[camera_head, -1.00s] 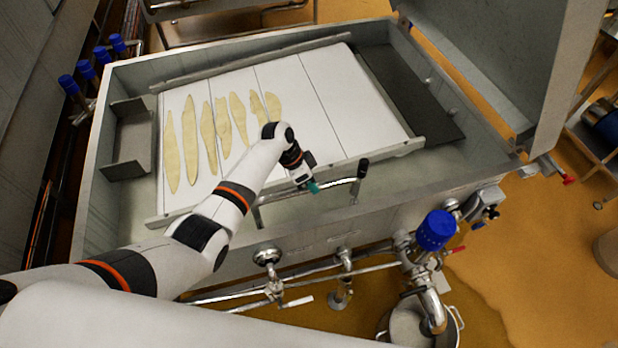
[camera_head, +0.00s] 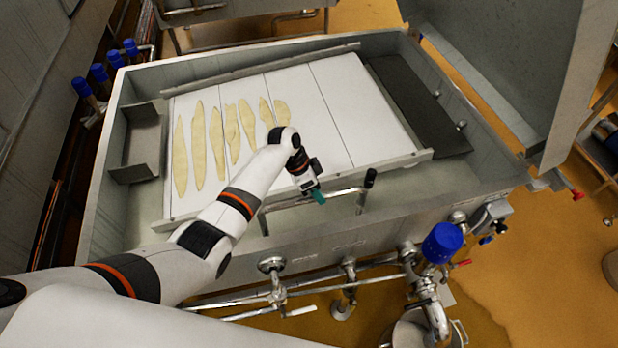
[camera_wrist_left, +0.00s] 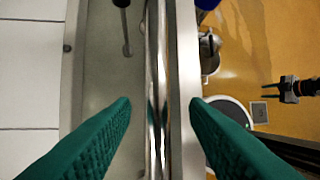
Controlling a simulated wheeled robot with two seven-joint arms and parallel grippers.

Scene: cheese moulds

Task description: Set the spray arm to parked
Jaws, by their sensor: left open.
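The spray arm (camera_head: 325,195) is a shiny metal tube running along the near side of the steel vat, with an upright, black-topped handle (camera_head: 370,178) at its right end. In the left wrist view the tube (camera_wrist_left: 157,70) runs between my green fingertips, and the black handle (camera_wrist_left: 121,4) shows at the top. My left gripper (camera_head: 318,196) is just above the tube in the head view; in the wrist view its fingers (camera_wrist_left: 160,108) are apart, one on each side of the tube. I cannot tell whether they touch it.
The vat (camera_head: 470,185) holds white panels (camera_head: 310,110) with several pale strips of cheese on them. A raised lid (camera_head: 520,70) stands at the right. Pipes and a blue-capped valve (camera_head: 442,243) lie along the vat's front.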

